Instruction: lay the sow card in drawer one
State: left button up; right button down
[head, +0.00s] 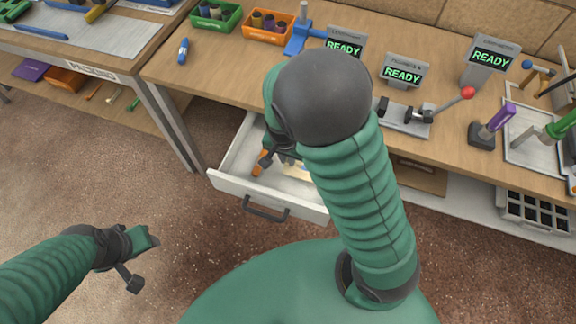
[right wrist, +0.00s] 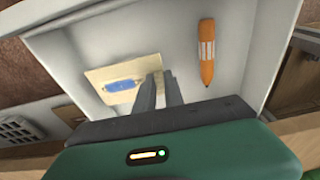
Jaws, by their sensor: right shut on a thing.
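A white drawer (head: 228,182) stands pulled out below the bench. It also fills most of the right wrist view (right wrist: 225,35). My right gripper (head: 280,160) reaches down into it, mostly hidden by my own arm in the head view. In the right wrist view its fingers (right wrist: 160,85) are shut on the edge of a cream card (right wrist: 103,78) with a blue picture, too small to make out. The card is over the drawer floor; I cannot tell whether it touches it. My left gripper (head: 146,262) is open and empty above the floor at the lower left.
An orange marker (right wrist: 206,52) lies in the drawer beside the card.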

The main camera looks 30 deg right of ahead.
jog(key=f, duration=0.2)
jog(key=f+b, duration=0.1)
jog(key=f, duration=0.1)
jog(key=shift+s+d+f, duration=0.1)
jog(key=shift+d+f, duration=0.05)
jog(key=shift+d, duration=0.05)
jog(key=c, duration=1.4)
grip_release()
jog(key=shift+a, duration=0.1)
jog(key=shift+c, duration=0.2)
notch_tip(320, 180, up, 12)
jog(key=s+a+p, duration=0.1)
jog(key=p, duration=0.4)
jog(key=s+a+r+n+t+y, duration=0.1)
jog(key=s+r+n, duration=0.1)
jog(key=s+n, duration=0.4)
jog(key=n, duration=0.4)
jog(key=shift+a+r, duration=0.2)
jog(key=shift+r, duration=0.2)
